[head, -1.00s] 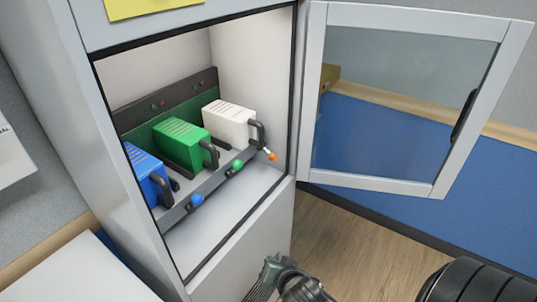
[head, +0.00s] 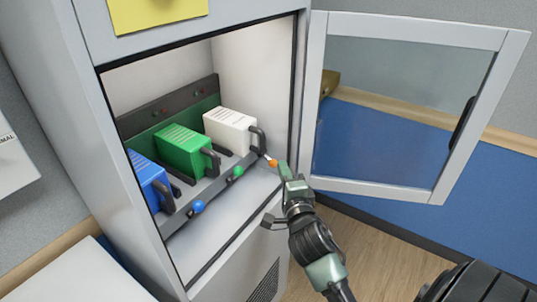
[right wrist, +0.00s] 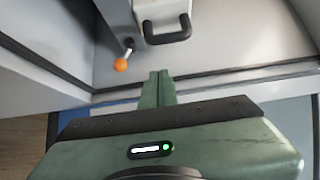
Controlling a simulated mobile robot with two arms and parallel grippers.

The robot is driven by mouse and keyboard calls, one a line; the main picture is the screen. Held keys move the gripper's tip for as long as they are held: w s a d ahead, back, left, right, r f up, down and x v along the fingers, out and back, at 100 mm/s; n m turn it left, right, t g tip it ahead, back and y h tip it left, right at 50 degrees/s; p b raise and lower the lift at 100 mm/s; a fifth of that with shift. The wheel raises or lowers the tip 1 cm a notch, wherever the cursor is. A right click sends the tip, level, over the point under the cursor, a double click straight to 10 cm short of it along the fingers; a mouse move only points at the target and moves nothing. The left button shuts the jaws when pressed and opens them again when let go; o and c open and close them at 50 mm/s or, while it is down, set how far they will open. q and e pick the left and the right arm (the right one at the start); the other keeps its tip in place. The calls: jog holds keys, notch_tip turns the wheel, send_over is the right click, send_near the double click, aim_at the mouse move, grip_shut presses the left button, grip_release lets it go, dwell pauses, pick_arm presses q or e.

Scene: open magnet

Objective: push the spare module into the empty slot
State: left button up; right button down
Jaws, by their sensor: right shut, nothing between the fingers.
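Inside the open cabinet, a rack holds a blue module (head: 150,180), a green module (head: 182,152) and a white module (head: 230,132), each with a dark handle. The white module, at the right end, also shows at the top of the right wrist view (right wrist: 158,10); I cannot tell how deep it sits. No plainly empty slot shows. My right gripper (head: 283,168) is shut and empty at the cabinet opening. Its fingertips are just right of an orange knob (head: 272,163) on a thin stalk, seen apart from them in the wrist view (right wrist: 121,65). My left gripper is out of view.
A green knob (head: 237,171) and a blue knob (head: 198,206) sit along the rack's front rail (head: 215,190). The glass door (head: 400,120) stands open to the right. The cabinet floor in front of the rail is clear.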

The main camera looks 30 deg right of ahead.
aim_at(261, 152)
jog(key=w+p, duration=0.1)
jog(key=w, duration=0.6)
jog(key=shift+s+a, duration=0.1)
jog(key=shift+w+a+f+b, duration=0.1)
jog(key=shift+w+a+b, duration=0.2)
jog(key=shift+w, duration=0.25)
jog(key=shift+w+a+f+b, duration=0.1)
jog(key=shift+w+a+b, duration=0.05)
jog(key=shift+w+b, duration=0.3)
jog(key=shift+w+a+r, duration=0.2)
jog(key=shift+w, duration=0.3)
